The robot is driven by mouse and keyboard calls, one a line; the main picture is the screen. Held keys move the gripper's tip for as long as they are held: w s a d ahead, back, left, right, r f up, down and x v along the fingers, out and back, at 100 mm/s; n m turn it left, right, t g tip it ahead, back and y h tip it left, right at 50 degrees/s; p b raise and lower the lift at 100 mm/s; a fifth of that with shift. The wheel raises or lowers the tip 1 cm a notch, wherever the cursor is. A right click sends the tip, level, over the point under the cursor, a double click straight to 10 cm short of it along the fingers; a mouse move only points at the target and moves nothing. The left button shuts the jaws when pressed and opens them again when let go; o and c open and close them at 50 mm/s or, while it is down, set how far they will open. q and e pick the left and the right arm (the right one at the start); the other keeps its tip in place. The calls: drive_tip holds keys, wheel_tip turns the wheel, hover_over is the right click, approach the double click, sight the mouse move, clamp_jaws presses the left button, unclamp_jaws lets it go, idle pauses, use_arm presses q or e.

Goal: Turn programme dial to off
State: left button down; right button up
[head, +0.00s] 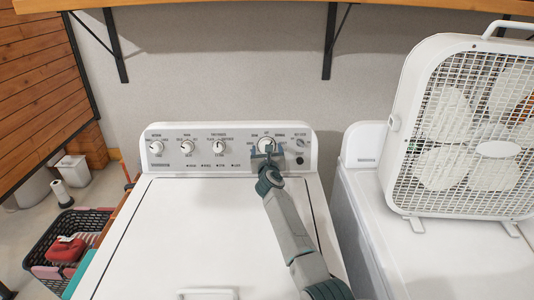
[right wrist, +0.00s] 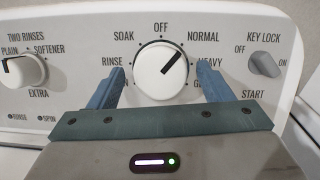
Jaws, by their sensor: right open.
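The programme dial (head: 266,143) is a round white knob on the right part of the washer's control panel. In the right wrist view the dial (right wrist: 161,72) has a black pointer mark directed to the upper right, towards NORMAL and right of the OFF label (right wrist: 160,28) at the top. My right gripper (head: 267,153) is open in front of the panel. In the right wrist view its two blue fingers (right wrist: 162,76) stand on either side of the dial, with gaps visible between them and the knob. My left gripper is not in view.
Three smaller knobs (head: 187,146) sit left on the panel. A key lock switch (right wrist: 264,65) is right of the dial. The washer lid (head: 190,220) is closed and clear. A box fan (head: 465,125) stands on the neighbouring machine. A wooden shelf (head: 230,17) runs above.

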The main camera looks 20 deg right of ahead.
drive_tip(key=c, duration=1)
drive_tip(key=shift+d+r+n+y+p, duration=0.1)
drive_tip(key=shift+n+y+p, duration=0.8)
drive_tip(key=shift+n+p, duration=1.7)
drive_tip(key=shift+d+r+n+y+p, duration=0.1)
drive_tip(key=shift+n+y+p, duration=0.8)
drive_tip(key=shift+n+p, duration=1.65)
drive_tip(key=shift+m+p, duration=0.25)
drive_tip(key=shift+p, duration=0.1)
drive_tip(key=shift+f, duration=0.1)
drive_tip(key=o, duration=1)
drive_tip(key=shift+s+a, duration=0.1)
